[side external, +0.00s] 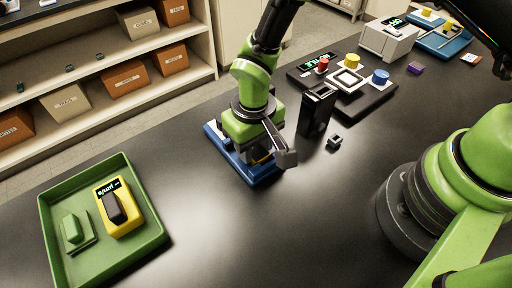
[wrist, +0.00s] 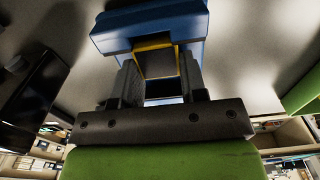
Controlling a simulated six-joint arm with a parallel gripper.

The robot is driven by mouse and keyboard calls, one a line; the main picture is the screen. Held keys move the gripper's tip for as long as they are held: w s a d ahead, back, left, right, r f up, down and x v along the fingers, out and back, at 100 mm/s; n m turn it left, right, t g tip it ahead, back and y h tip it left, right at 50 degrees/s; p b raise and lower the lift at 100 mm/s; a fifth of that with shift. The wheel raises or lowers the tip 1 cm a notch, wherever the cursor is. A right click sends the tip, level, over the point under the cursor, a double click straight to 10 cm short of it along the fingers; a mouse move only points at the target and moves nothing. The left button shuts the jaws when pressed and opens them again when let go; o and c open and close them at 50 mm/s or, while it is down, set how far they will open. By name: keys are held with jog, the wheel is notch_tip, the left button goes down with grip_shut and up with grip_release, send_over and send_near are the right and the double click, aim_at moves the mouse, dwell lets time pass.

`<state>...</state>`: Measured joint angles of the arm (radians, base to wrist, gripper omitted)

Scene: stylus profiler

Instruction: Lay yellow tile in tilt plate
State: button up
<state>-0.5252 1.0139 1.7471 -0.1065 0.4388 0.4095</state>
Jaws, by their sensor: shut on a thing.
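My gripper (side external: 262,160) is low over a blue block-like holder (side external: 222,143) at the middle of the bench. In the wrist view my gripper (wrist: 160,82) is shut on the yellow tile (wrist: 154,46), which shows a yellow edge and a dark face between the fingers. The blue holder (wrist: 150,22) is right at the tile's far end; I cannot tell whether the tile touches it. In the side view only a bit of yellow shows under the gripper. The likely tilt plate, a white square frame (side external: 335,86) on a dark base, is at upper right, apart from my gripper.
Red (side external: 322,65), yellow (side external: 351,61) and blue (side external: 380,77) knobs surround the white frame. A black upright block (side external: 317,109) and small dark piece (side external: 335,141) stand between it and my gripper. A green tray (side external: 155,232) is at lower left. The front bench is clear.

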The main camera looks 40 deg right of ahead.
notch_tip(320, 180, up, 10)
jog(key=shift+o, duration=1.4)
grip_shut()
notch_tip(320, 180, up, 5)
send_over(254, 149)
jog(key=w+d, duration=0.3)
jog(key=d, duration=0.6)
jog(key=w+d, duration=0.3)
jog(key=d, duration=0.6)
jog(key=s+d, duration=0.2)
jog(key=d, duration=1)
jog(key=f, duration=0.5)
jog(key=shift+s+d+f, duration=0.2)
jog(key=shift+d+f, duration=0.1)
jog(key=shift+f, duration=0.05)
